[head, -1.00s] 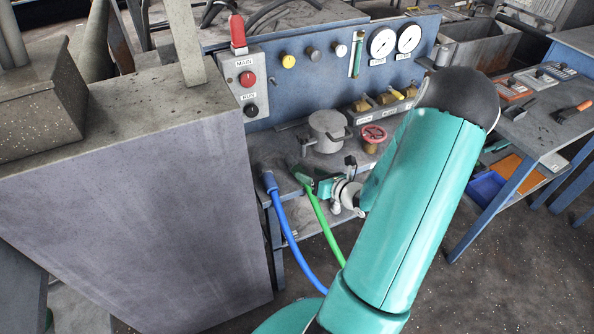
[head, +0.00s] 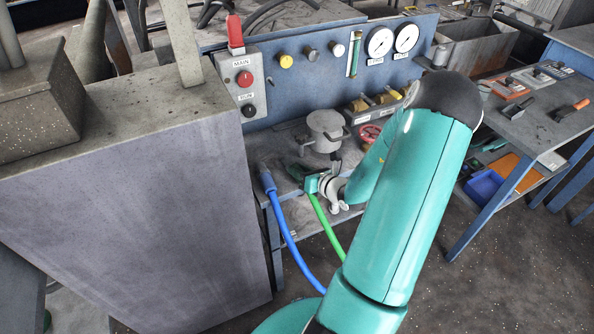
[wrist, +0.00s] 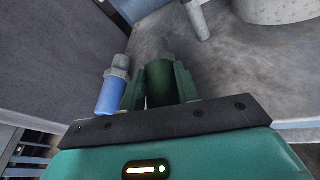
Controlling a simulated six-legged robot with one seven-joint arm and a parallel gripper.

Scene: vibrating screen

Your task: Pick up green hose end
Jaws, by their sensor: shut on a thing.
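The green hose (head: 326,222) hangs over the front edge of the bench shelf. My gripper (head: 310,183) is at its upper end. In the wrist view my gripper (wrist: 160,90) has its dark green fingers closed around the green hose end (wrist: 160,82), with a grey fitting beyond. The fingers and wrist partly hide this end, and I cannot tell whether it is off the shelf. The blue hose (head: 284,225) ends in a grey fitting just left of the gripper; its end also shows in the wrist view (wrist: 109,92).
A grey pot (head: 325,131) stands on the shelf (head: 262,152) behind the gripper. A red handwheel (head: 369,133) is partly hidden by my arm. A tall grey block (head: 140,205) stands close on the left. A side table (head: 522,125) with tools is on the right.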

